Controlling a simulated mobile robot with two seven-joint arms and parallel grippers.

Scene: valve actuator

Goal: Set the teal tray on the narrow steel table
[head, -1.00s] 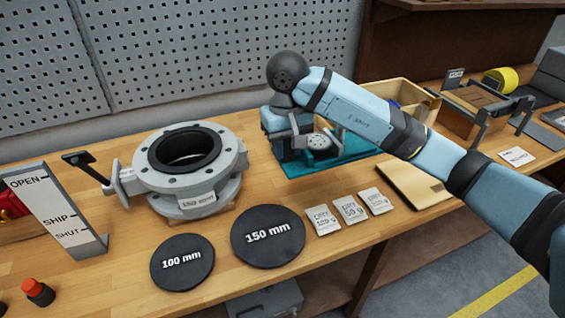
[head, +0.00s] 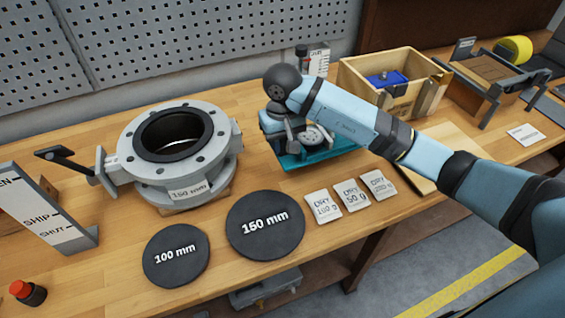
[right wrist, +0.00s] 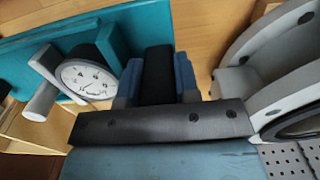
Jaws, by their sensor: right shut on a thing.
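The teal tray (head: 318,156) is at the middle of the wooden bench, with a round dial gauge (head: 314,137) on it. In the right wrist view the tray (right wrist: 140,28) fills the upper left, with the gauge (right wrist: 88,79) on it. My right gripper (head: 285,138) is at the tray's left end, pointing down. I cannot tell whether the tray is clear of the bench. The narrow steel table is not in view, nor is my left gripper.
A grey flanged valve (head: 178,160) stands left of the tray. Black discs (head: 265,226) and small white packets (head: 352,196) lie in front. A wooden box (head: 375,100) holding a blue thing stands behind right. A pegboard closes the back. Floor shows at the lower right.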

